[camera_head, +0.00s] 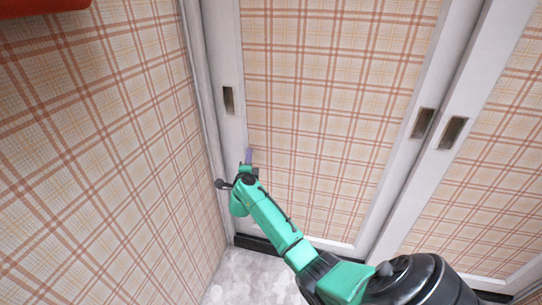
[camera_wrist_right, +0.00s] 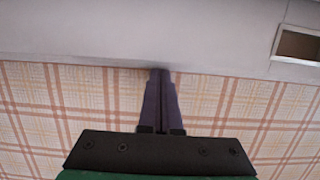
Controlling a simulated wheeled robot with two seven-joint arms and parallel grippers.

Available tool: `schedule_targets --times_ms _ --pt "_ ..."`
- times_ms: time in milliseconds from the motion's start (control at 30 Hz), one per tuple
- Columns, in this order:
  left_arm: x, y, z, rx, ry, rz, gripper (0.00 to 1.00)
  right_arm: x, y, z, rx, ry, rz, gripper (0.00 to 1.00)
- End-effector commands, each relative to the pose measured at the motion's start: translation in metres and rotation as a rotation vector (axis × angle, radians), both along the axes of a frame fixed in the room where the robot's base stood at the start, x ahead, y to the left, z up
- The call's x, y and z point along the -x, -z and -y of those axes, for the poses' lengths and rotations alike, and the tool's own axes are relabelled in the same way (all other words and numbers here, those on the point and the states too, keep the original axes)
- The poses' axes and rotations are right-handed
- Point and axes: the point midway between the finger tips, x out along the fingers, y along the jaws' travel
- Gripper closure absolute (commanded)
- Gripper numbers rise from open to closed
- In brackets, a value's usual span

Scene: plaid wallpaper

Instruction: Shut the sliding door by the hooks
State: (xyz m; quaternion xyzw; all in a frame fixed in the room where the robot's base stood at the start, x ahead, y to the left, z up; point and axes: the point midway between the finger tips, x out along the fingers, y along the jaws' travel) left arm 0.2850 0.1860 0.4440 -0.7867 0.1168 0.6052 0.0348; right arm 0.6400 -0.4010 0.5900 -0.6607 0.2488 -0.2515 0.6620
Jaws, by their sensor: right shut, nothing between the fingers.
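The sliding door (camera_head: 320,95) has a pale frame around a plaid panel. Its left frame strip (camera_head: 222,48) stands close beside the jamb at the left wall; I cannot tell whether a gap remains there. A dark recessed pull (camera_head: 228,99) sits in that strip, and a recess (camera_wrist_right: 300,45) shows at the right of the right wrist view. My right gripper (camera_head: 248,156) is below the pull, by the strip's inner edge. Its purple fingers (camera_wrist_right: 161,75) are shut and empty, with tips over the pale strip; contact is unclear. My left gripper is not in view.
A second plaid door panel (camera_head: 490,190) stands at the right, with two recessed pulls (camera_head: 422,123) (camera_head: 452,132) near where the frames meet. A plaid wall (camera_head: 100,150) closes the left side. A red object (camera_head: 40,6) shows at the top left. Grey floor (camera_head: 250,275) lies below.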

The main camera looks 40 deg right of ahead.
Motion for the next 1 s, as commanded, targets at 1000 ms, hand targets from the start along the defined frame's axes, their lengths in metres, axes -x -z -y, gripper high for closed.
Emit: schedule_targets --times_ms 1000 --pt "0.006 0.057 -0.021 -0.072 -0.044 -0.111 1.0 0.072 -0.001 -0.081 -0.002 -0.004 -0.004 1.0"
